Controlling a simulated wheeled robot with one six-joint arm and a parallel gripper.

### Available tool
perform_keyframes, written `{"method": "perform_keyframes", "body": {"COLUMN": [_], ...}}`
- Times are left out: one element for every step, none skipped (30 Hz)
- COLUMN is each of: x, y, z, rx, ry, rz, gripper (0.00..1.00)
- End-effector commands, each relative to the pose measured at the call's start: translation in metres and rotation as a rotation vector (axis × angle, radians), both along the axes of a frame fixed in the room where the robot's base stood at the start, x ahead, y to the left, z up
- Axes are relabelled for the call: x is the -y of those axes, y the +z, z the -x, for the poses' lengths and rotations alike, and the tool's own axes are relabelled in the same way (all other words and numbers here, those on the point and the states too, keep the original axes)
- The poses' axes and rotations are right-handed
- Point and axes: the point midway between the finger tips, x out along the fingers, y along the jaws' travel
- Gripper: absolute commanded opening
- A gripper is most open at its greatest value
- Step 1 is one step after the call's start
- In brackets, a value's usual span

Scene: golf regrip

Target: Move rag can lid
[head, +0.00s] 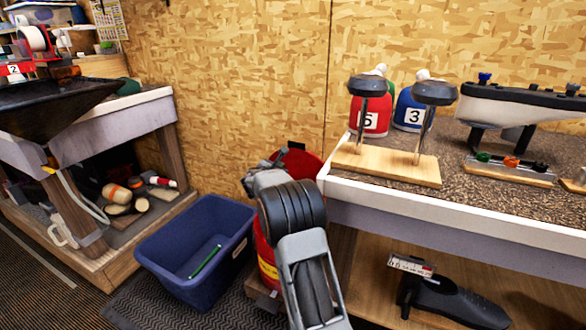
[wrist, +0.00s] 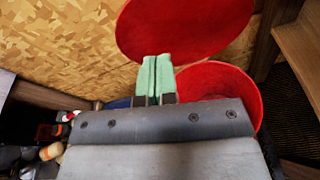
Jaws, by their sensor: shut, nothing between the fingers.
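The red rag can (head: 266,262) stands on the floor between the blue bin and the right bench, partly hidden behind my arm. Its round red lid (head: 306,163) is raised and tilted up near the plywood wall. In the wrist view the lid (wrist: 185,28) is a red disc at the top, and the open can (wrist: 225,88) shows its red inside below it. My gripper (wrist: 155,62) has its green finger pads pressed together with nothing between them. The fingertips overlap the lid's lower edge in the picture; I cannot tell whether they touch it.
A blue bin (head: 190,250) with a green stick inside stands left of the can. The right bench (head: 450,212) is close beside the can and carries a wooden club stand (head: 385,165) and bottles. A left bench (head: 130,122) with a low cluttered shelf stands farther left.

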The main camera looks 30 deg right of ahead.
Motion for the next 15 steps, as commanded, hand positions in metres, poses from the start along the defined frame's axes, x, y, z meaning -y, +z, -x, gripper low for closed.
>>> {"method": "perform_keyframes", "body": {"x": [-0.0015, -0.0020, -0.0027, -0.0031, -0.0034, -0.0040, -0.0044, -0.0047, -0.0052, -0.0057, -0.0059, -0.0064, -0.0068, -0.0072, -0.0076], "y": [-0.0245, -0.0260, -0.0279, -0.0295, -0.0301, -0.0316, -0.0326, -0.0333, -0.0336, -0.0338, -0.0338, -0.0331, -0.0329, -0.0321, -0.0309], "z": [-0.0008, -0.0012, -0.0014, -0.0016, -0.0017, -0.0017, -0.0018, -0.0018, -0.0017, -0.0018, -0.0016, -0.0013, -0.0013, -0.0011, -0.0008], "rx": [0.114, 0.185, 0.281, 0.353, 0.423, 0.518, 0.588, 0.661, 0.754, 0.825, 0.896, 0.990, 1.060, 1.130, 1.223], "ry": [-0.022, -0.035, -0.052, -0.062, -0.073, -0.086, -0.093, -0.101, -0.109, -0.113, -0.118, -0.122, -0.124, -0.125, -0.125], "rz": [-0.042, -0.071, -0.113, -0.143, -0.174, -0.218, -0.250, -0.284, -0.330, -0.365, -0.401, -0.448, -0.486, -0.524, -0.576], "gripper": [0.00, 0.00, 0.00, 0.00, 0.00, 0.00, 0.00, 0.00, 0.00, 0.00, 0.00, 0.00, 0.00, 0.00, 0.00]}}
